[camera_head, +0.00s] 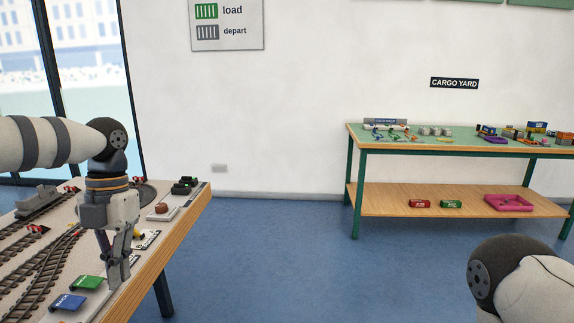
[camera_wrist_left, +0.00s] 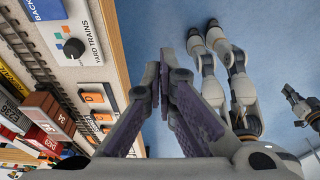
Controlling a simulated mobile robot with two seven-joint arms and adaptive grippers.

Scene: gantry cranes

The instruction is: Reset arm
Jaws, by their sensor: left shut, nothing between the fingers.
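My left gripper (camera_head: 118,280) hangs down at the front edge of the train table in the head view, beside the green block. Its fingers are together with nothing between them. In the left wrist view its fingertips (camera_wrist_left: 168,65) show next to the table edge, with blue floor beyond. My right arm's rounded link shows at the lower right of the head view, without its gripper. A small dark jaw-like part at the right edge of the left wrist view looks like my right gripper (camera_wrist_left: 298,103); its opening is unclear.
The train table (camera_head: 180,229) carries tracks, a green block (camera_head: 87,282), a blue block (camera_head: 68,301) and a control panel with a knob (camera_wrist_left: 74,48). A cargo yard table (camera_head: 450,149) with a lower shelf stands at the right. The blue floor (camera_head: 270,260) between is clear.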

